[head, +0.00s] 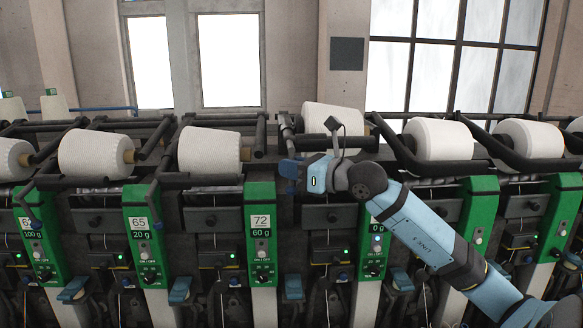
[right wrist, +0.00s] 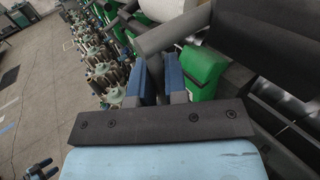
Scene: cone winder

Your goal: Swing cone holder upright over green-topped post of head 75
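My right gripper (head: 290,176) is at the left end of a cone holder, in front of the winding head right of the one marked 72. A white cone (head: 333,119) sits behind it, and my right arm covers most of that head's number, leaving "0 g" on its green-topped post (head: 377,222).
Head 72 (head: 261,235) and head 65 (head: 141,235) stand to the left, with white cones (head: 210,151) on holders. More heads and another cone (head: 437,139) are close on the right. In the wrist view, floor (right wrist: 40,95) lies open at the left.

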